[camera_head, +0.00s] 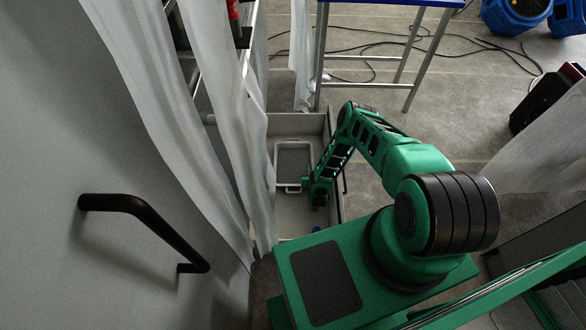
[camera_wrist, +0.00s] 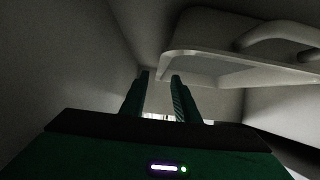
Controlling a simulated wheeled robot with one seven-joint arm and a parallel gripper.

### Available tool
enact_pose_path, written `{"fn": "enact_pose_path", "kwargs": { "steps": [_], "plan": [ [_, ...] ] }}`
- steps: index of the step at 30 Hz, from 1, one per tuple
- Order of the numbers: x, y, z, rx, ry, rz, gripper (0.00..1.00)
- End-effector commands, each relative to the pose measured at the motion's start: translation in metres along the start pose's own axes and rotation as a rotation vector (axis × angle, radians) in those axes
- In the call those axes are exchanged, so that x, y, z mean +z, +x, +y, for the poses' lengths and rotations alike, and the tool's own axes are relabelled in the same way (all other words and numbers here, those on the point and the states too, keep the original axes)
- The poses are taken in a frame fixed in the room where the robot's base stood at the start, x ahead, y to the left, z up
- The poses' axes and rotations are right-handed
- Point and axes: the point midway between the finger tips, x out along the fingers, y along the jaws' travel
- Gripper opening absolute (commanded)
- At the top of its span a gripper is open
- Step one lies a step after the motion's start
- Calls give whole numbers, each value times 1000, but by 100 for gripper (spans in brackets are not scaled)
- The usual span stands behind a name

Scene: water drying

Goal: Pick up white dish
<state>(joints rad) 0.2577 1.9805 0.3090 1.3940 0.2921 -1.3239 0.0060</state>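The white dish (camera_head: 294,165), a shallow rectangular tray with a grey inside, lies in the open drawer in the head view. It also shows in the wrist view (camera_wrist: 235,66), close up at the upper right, with a looped handle at its side. My gripper (camera_wrist: 160,76) points into the drawer, and its two fingers are apart with nothing visible between them. The dish edge shows just beyond and to the right of the fingertips; I cannot tell whether they touch. In the head view my arm's end is beside the dish's right side, and the fingers are hard to make out.
The drawer (camera_head: 297,125) has raised walls close around my gripper. White curtains (camera_head: 225,110) hang along its left. A dark handle (camera_head: 135,208) juts from the grey panel at left. A blue-topped table (camera_head: 385,2) stands behind, and cables lie on the floor.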

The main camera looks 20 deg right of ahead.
Motion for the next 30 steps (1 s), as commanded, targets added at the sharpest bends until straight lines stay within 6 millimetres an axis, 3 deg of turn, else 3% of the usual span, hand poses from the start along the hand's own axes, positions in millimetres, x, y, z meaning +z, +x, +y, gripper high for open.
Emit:
{"fn": "enact_pose_path", "kwargs": {
  "steps": [12, 22, 26, 30],
  "plan": [
    [3, 46, -6, 0, -1, 2, 28],
    [3, 50, -6, 0, -1, 0, 28],
    [3, 50, -6, 0, -1, 0, 0],
    [3, 50, -6, 0, -1, 1, 0]
  ]
}}
